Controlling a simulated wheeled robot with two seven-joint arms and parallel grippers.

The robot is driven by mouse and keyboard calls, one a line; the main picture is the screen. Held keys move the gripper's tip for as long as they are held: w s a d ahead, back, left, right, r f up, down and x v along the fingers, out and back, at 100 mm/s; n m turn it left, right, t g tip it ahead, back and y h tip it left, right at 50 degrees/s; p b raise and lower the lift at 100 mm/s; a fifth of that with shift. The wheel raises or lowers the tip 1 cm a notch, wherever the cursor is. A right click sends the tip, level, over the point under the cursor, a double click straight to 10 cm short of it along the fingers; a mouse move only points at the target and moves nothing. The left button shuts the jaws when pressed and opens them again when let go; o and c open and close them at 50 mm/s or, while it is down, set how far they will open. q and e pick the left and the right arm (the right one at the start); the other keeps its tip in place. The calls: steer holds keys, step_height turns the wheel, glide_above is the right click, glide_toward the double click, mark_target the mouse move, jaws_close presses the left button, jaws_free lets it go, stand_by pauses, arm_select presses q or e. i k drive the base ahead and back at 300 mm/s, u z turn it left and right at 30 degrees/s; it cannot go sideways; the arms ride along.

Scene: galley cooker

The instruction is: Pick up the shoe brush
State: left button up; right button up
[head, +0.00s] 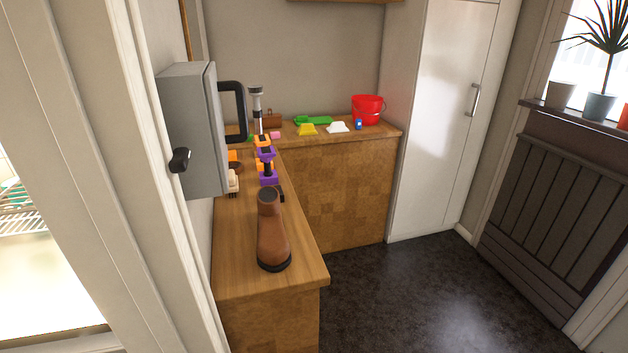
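I cannot pick out the shoe brush with certainty. A small dark item (281,193) lies just behind the brown ankle boot (272,235), mostly hidden by it. A small cream item (233,182) with dark lower parts sits by the wall, left of the purple and orange objects (267,165). Either is too small to name surely. The boot stands upright near the front end of the wooden counter (237,268). Neither of my grippers is in view.
A grey box (193,125) with a black handle juts over the counter's left side. A red bucket (368,108), a yellow item (307,130), a white item (338,127) and a green item (314,120) are on the back counter. The dark floor (415,290) is clear.

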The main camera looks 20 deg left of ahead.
mark_target(234, 183)
steer(key=z, duration=1.1)
steer(key=i, duration=2.6)
steer(key=u, duration=2.6)
steer(key=i, duration=1.25)
steer(key=u, duration=2.75)
